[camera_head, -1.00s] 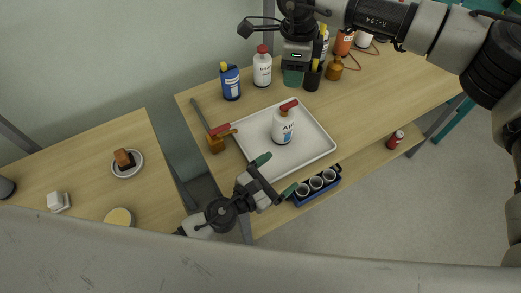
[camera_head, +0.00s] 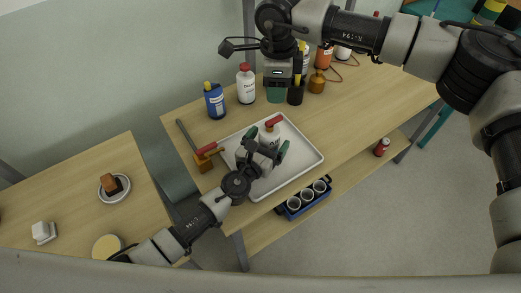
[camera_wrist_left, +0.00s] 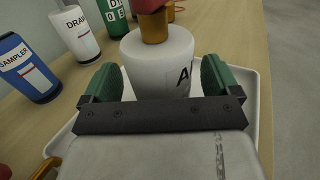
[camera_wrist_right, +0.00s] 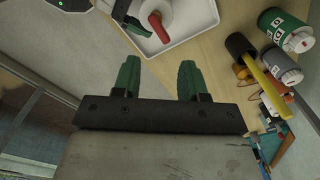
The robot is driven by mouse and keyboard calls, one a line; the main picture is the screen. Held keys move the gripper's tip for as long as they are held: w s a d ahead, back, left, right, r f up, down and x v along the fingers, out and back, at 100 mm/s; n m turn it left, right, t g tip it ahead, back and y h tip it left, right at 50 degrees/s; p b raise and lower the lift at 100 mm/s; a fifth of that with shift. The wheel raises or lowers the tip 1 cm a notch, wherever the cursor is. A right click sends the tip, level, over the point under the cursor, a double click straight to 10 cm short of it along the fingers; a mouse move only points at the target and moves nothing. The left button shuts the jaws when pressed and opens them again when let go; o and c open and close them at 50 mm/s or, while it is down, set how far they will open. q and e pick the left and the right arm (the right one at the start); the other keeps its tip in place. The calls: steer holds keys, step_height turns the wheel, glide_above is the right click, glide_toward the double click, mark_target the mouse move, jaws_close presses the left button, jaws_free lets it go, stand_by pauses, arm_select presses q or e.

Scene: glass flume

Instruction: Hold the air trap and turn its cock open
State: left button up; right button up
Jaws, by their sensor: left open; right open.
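The air trap is a white cylinder (camera_wrist_left: 160,62) with a brass stem and a red cock (camera_head: 273,120) on top. It stands upright in the white tray (camera_head: 308,158). My left gripper (camera_wrist_left: 159,82) is open, with a green finger on each side of the trap's body; I cannot tell whether they touch it. In the head view, this gripper (camera_head: 266,141) partly hides the trap. My right gripper (camera_head: 277,92) is open and empty, above the bench behind the tray. The right wrist view shows the red cock (camera_wrist_right: 158,26) beyond its fingertips (camera_wrist_right: 159,72).
A blue bottle (camera_head: 214,102) and a white bottle (camera_head: 246,88) stand behind the tray. A black cup (camera_wrist_right: 240,45) holds a yellow tool. A blue rack (camera_head: 292,212) with cups is on the lower shelf.

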arm_select(q)
steer(key=shift+w+d, duration=0.2)
steer(key=shift+w, duration=0.15)
steer(key=shift+c, duration=0.3)
